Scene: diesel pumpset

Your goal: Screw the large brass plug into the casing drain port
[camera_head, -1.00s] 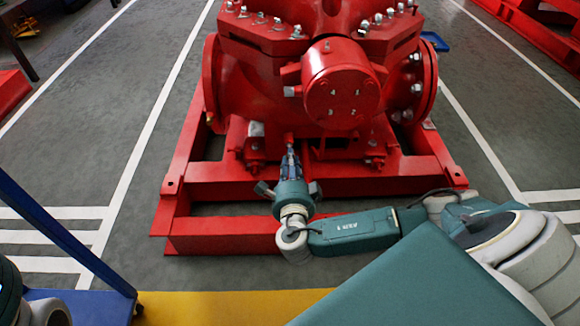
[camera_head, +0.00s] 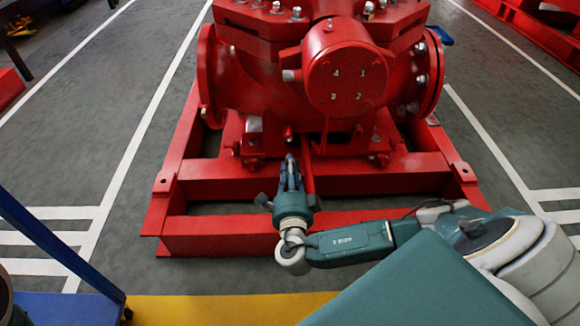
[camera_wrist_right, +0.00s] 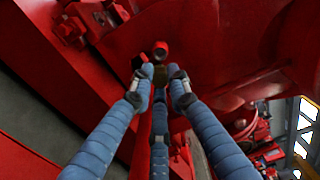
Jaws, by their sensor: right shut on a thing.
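The red pump casing (camera_head: 260,85) stands on its red frame. A small boss, apparently the drain port (camera_head: 288,132), shows low on it; in the right wrist view it seems to be the red stub (camera_wrist_right: 160,48). My right gripper (camera_head: 290,160) points up at the casing, just below that stub. In the wrist view its blue fingers (camera_wrist_right: 157,80) are closed around the dull brass plug (camera_wrist_right: 148,71), mostly hidden by them. The plug sits close to the stub; I cannot tell whether they touch. My left gripper is not in view.
The red frame's front beam (camera_head: 220,240) lies below my right gripper. A red bolted block (camera_wrist_right: 72,28) is beside the fingers in the wrist view. A blue cart rail (camera_head: 60,245) and yellow floor strip (camera_head: 220,305) are nearer.

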